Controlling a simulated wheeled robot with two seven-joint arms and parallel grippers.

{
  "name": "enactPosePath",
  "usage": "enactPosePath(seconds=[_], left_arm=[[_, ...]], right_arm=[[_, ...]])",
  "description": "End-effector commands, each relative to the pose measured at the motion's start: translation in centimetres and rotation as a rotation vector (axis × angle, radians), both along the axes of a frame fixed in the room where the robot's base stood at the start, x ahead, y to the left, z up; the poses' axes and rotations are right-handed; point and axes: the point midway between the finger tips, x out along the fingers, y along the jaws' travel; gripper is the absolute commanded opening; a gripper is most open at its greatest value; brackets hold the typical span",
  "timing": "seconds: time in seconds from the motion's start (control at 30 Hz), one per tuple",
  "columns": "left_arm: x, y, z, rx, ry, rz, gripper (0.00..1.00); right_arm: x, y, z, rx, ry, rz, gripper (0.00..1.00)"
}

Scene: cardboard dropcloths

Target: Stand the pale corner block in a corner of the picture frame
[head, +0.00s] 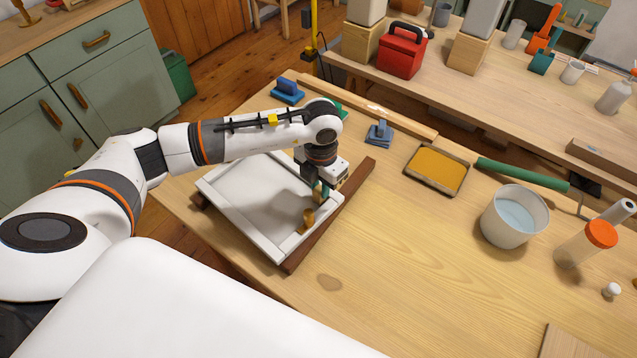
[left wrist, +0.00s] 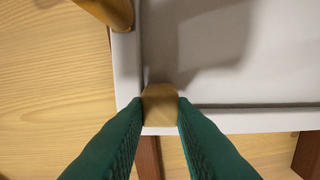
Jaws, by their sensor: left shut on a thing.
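The white picture frame (head: 232,222) lies on dark wooden strips on the table, with its pale panel inside. My left gripper (head: 319,193) points down at the frame's right-hand corner in the head view. In the left wrist view its green fingers (left wrist: 160,112) are shut on the small tan corner block (left wrist: 160,104). The block shows over the inner corner where two frame rails (left wrist: 127,70) meet, overlapping the lower rail. I cannot tell whether it touches the frame or hangs just above it. The block is mostly hidden in the head view.
A golden-brown upright piece (head: 306,222) stands at the frame's near rail, close to my gripper; it also shows in the wrist view (left wrist: 112,12). A blue sanding block (head: 379,133), an orange-filled tray (head: 437,169) and a white bucket (head: 514,216) stand to the right. The table front is clear.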

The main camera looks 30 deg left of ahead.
Motion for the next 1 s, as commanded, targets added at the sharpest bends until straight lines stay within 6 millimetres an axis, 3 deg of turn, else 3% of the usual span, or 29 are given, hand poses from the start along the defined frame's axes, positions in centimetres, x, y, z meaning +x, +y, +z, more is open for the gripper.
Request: enactPosePath(seconds=[0.37,0.4,0.53,0.83,1.0], left_arm=[[0.1,-0.2,0.0,0.0,0.0,0.0,0.0],[0.1,-0.2,0.0,0.0,0.0,0.0,0.29],[0.1,-0.2,0.0,0.0,0.0,0.0,0.48],[0.1,-0.2,0.2,0.0,-0.001,0.0,0.48],[0.2,-0.2,2.1,-0.001,-0.005,0.0,0.48]], right_arm=[[0.0,0.3,-0.1,0.004,0.0,-0.001,0.36],[0.0,0.3,-0.1,0.004,0.0,-0.001,0.36],[0.0,0.3,-0.1,0.004,0.0,0.0,0.36],[0.0,0.3,-0.1,0.004,0.001,0.0,0.36],[0.0,0.3,-0.5,0.004,0.001,0.001,0.36]])
